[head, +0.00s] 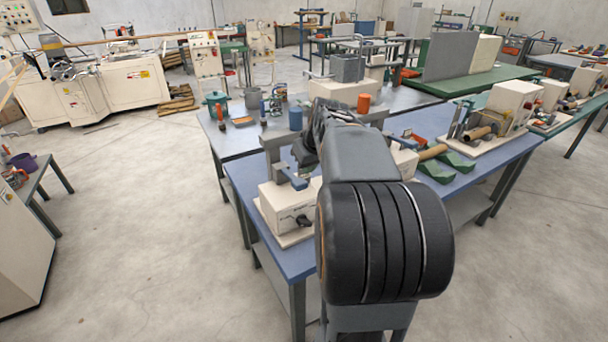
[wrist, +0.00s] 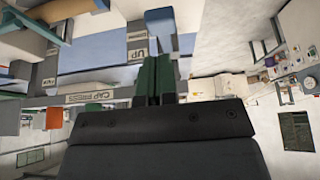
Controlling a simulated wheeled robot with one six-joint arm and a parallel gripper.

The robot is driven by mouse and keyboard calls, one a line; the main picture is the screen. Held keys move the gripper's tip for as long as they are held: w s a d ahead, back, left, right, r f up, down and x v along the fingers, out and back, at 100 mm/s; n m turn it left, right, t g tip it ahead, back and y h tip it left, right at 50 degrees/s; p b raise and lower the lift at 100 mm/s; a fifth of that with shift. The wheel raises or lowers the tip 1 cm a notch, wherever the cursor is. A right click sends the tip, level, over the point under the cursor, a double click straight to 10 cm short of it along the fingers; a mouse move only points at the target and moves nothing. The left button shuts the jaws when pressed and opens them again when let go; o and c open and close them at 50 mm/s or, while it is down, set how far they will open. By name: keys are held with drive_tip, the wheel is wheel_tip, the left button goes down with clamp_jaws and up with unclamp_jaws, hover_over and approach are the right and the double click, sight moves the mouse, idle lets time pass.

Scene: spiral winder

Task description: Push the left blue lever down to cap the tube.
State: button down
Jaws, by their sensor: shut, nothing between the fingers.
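My gripper (wrist: 156,62) is shut and empty, its green fingers pointing up in the wrist view, which looks upside down. A blue lever end (wrist: 160,21) lies just beyond the fingertips, with a small gap in the picture; I cannot tell the depth. A grey post marked UP (wrist: 137,53) stands beside it. A bar reading CAP PRESS (wrist: 90,97) crosses left of the fingers. In the head view, a blue-grey lever (head: 290,178) sits over a cream machine box (head: 284,208), just left of my arm. My arm hides the fingertips there. I cannot make out the tube.
The blue bench (head: 240,185) carries the machine, with green blocks (head: 447,167) and a brown roll (head: 432,152) right of my arm. The floor left of the bench is clear.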

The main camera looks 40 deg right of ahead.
drive_tip(key=shift+v, duration=1.95)
drive_tip(key=s+a+f, duration=0.3)
drive_tip(key=a, duration=0.4)
drive_tip(key=s+a+f+n+g, duration=0.1)
drive_tip(key=s+a+f, duration=0.3)
drive_tip(key=a, duration=0.4)
drive_tip(key=s+a+f+p, duration=0.1)
drive_tip(key=s+a+f, duration=0.3)
drive_tip(key=a, duration=0.3)
drive_tip(key=shift+a+g+y, duration=0.15)
drive_tip(key=shift+g+y, duration=0.15)
drive_tip(key=shift+y, duration=0.1)
